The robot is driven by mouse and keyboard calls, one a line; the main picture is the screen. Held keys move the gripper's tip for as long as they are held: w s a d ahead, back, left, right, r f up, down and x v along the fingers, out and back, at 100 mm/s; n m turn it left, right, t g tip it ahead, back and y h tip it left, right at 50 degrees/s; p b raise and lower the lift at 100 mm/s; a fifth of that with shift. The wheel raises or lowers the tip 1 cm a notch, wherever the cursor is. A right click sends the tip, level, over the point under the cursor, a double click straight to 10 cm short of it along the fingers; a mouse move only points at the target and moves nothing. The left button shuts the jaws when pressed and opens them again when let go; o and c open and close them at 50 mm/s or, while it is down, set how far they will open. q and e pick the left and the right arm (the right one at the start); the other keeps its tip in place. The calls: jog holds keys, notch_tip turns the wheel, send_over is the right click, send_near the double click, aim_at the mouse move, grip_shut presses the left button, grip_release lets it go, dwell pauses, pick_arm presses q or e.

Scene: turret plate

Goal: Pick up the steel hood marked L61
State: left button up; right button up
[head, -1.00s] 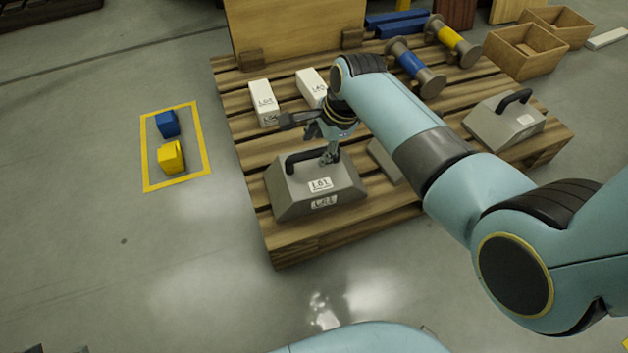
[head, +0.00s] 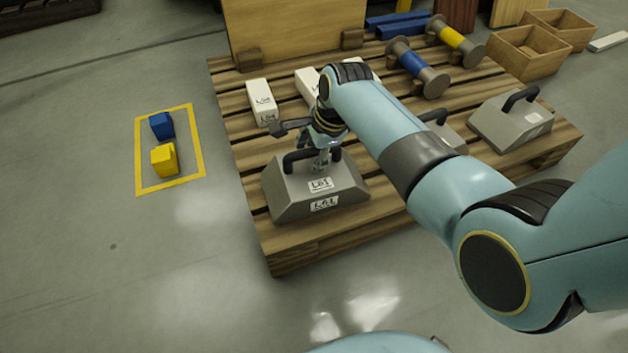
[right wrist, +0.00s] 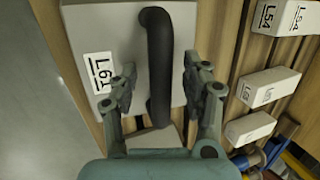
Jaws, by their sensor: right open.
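The steel hood marked L61 (head: 290,196) is a grey, sloped box with a black bar handle on top. It sits on the near left corner of the wooden pallet, and its label reads more clearly in the right wrist view (right wrist: 98,73). My right gripper (head: 321,164) is at the handle from above. In the right wrist view the open fingers (right wrist: 158,88) stand on either side of the black handle (right wrist: 158,60), with gaps showing between fingers and handle. My left gripper is not in view.
The wooden pallet (head: 285,246) also holds white labelled boxes (head: 262,100), another grey hood (head: 512,122) at right, one partly hidden behind my arm (head: 440,128), and spools (head: 417,68). A yellow floor frame (head: 199,150) holds a blue and a yellow block. Open floor lies left.

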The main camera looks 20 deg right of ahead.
grip_shut()
dwell(0.4)
dwell(0.5)
jog(key=shift+w+r, duration=0.1)
jog(key=shift+w, duration=0.05)
